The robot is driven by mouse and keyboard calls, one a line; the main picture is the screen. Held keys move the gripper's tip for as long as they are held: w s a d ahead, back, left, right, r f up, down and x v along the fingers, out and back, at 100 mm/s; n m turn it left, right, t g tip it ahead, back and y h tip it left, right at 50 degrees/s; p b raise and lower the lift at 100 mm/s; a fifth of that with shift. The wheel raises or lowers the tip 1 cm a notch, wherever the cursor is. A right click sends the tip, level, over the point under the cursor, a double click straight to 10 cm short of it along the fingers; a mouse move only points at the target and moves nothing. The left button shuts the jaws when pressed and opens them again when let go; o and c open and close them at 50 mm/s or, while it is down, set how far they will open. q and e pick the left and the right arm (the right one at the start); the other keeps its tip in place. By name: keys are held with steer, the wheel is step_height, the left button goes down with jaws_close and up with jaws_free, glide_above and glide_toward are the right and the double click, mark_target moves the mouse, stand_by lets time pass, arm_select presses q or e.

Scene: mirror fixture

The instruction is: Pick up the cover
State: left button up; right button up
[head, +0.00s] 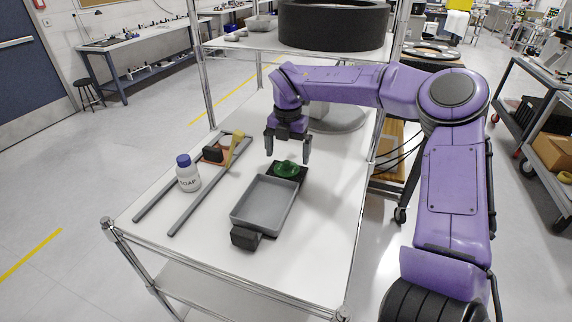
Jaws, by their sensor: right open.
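My right gripper (288,152) points down with its two dark fingers apart and nothing between them. It is above and just behind a round green piece (286,168), which sits on a black base (300,176) at the far end of a shallow grey tray (264,203). The tray is empty and has a raised rim. A black block (245,237) is at its near end. I cannot tell for certain which of these parts is the cover. My left gripper is not in view.
A white soap bottle with a blue cap (188,173) stands by two grey rails (205,200) on the white shelf (312,245). A yellow-handled tool (236,148) and a small dark block (213,153) lie by the rails. Metal posts and an upper shelf with a large black ring (334,25) flank the arm.

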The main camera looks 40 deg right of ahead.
mark_target(287, 161)
steer(key=f, duration=0.1)
steer(key=f+p, duration=0.1)
steer(key=f, duration=0.1)
steer(key=shift+w+a, duration=0.1)
steer(key=shift+w, duration=0.1)
steer(key=shift+s+f, duration=0.1)
steer(key=shift+f, duration=0.4)
steer(key=c, duration=0.9)
steer(key=shift+r, duration=0.1)
